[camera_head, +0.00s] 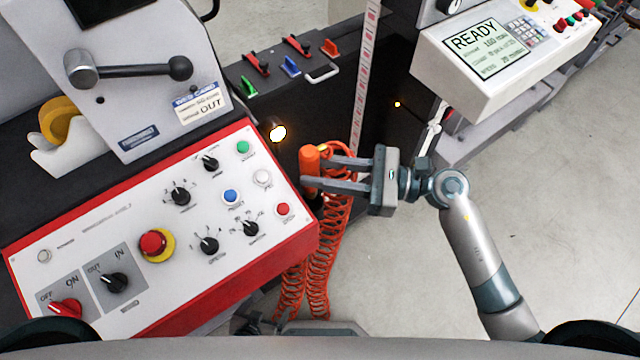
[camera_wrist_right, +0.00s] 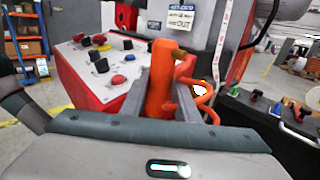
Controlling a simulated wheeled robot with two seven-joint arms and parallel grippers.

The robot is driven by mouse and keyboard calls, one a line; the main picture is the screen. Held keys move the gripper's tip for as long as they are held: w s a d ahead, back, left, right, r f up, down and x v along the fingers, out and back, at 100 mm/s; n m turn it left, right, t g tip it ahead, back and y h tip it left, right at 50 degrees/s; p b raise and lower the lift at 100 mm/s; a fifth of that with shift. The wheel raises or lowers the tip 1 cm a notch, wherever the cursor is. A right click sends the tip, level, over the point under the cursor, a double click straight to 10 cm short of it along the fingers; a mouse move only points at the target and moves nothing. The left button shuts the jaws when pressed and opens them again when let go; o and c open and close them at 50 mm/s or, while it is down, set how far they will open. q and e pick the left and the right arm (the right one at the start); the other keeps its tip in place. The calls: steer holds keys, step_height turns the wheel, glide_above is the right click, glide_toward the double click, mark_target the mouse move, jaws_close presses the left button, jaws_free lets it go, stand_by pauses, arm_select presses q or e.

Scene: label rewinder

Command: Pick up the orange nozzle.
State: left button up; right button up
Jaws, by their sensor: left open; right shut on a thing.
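The orange nozzle (camera_head: 309,160) is upright beside the right edge of the red-and-white control panel. A coiled orange hose (camera_head: 318,270) hangs below and beside it. My right gripper (camera_head: 318,169) comes in from the right and is shut on the nozzle, with its two fingers on either side of it. In the right wrist view the nozzle (camera_wrist_right: 160,82) stands between the grey fingers, its brass-coloured tip near the top. My left gripper (camera_head: 262,324) shows only partly at the bottom edge of the head view, below the panel and apart from the nozzle.
The control panel (camera_head: 110,235) with knobs and buttons fills the left side. A white box with a READY screen (camera_head: 485,55) is at the upper right. A white-and-red measuring strip (camera_head: 365,70) rises behind the nozzle. Clear floor (camera_head: 560,190) lies at the right.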

arm_select(q)
steer(key=shift+s+a+f, duration=0.15)
steer(key=shift+a, duration=0.1)
arm_select(e)
step_height(320, 180, up, 9)
arm_select(q)
steer(key=shift+d, duration=0.15)
arm_select(e)
steer(key=shift+r, duration=0.1)
